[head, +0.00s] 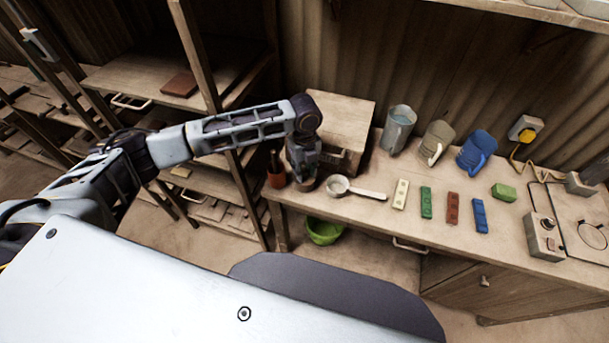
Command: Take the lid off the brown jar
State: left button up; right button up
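My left arm reaches in from the left, and my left gripper (304,176) points down at the left end of the workbench (365,207). A small brown round thing (307,185), perhaps the brown jar, shows just below the fingertips. The gripper covers most of it, so I cannot make out its lid or whether the fingers touch it. The fingers are too small and dark to tell open from shut. My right gripper is out of view.
A reddish-brown pot (276,179) stands close left of the gripper, a wooden box (341,120) behind it. A pale ladle (340,185) lies just right.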

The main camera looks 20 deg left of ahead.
aim_at(305, 170)
pick_arm(q)
jog(key=shift+c, duration=0.4)
grip_shut()
jog(key=shift+r, duration=0.1)
notch_tip(305, 170, up, 18)
jog(key=b, duration=0.1)
jog(key=shift+b, duration=0.3)
dwell(0.4)
dwell(0.4)
